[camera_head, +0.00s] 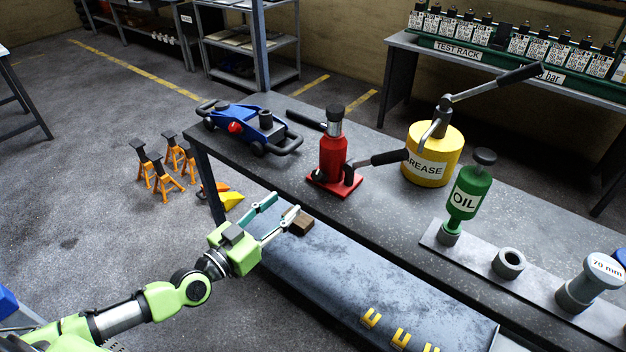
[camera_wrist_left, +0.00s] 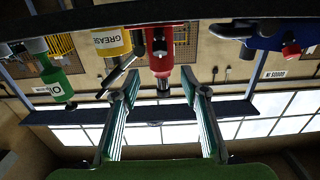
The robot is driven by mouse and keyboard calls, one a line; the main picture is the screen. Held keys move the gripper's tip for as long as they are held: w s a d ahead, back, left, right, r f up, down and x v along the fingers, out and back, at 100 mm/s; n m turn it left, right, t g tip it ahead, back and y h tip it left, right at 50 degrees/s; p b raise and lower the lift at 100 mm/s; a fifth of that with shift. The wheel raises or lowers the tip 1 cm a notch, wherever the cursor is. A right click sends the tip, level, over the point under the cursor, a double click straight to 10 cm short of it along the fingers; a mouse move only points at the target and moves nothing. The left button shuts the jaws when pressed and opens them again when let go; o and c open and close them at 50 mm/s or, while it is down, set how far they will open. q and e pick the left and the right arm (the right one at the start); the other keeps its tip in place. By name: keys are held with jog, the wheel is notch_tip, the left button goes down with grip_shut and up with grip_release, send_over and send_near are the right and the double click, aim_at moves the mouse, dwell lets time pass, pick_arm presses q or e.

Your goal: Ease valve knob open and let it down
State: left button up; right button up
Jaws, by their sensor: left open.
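The blue trolley jack (camera_head: 262,122) lies at the far left end of the dark bench, with a round red knob (camera_head: 235,127) on its near side. The knob also shows at the upper right of the upside-down left wrist view (camera_wrist_left: 292,50). A red bottle jack (camera_head: 332,158) stands upright on its red base to the right of the trolley jack; a small dark knob sits low on it. My left gripper (camera_head: 287,204) is open and empty, in front of the bench and apart from both jacks. My right gripper is not in view.
A brown block (camera_head: 299,222) shows beside my left fingertips. A yellow grease pot (camera_head: 428,158) with a lever and a green oil bottle (camera_head: 467,193) stand further right. Orange stands (camera_head: 163,179) are on the floor left of the bench. A long grey surface (camera_head: 335,282) lies lower in front.

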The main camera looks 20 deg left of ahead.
aim_at(314, 179)
pick_arm(q)
jog(key=x, duration=1.2)
jog(key=shift+w+d+f+b, duration=0.1)
jog(key=shift+w+b, duration=0.25)
jog(key=c, duration=1.1)
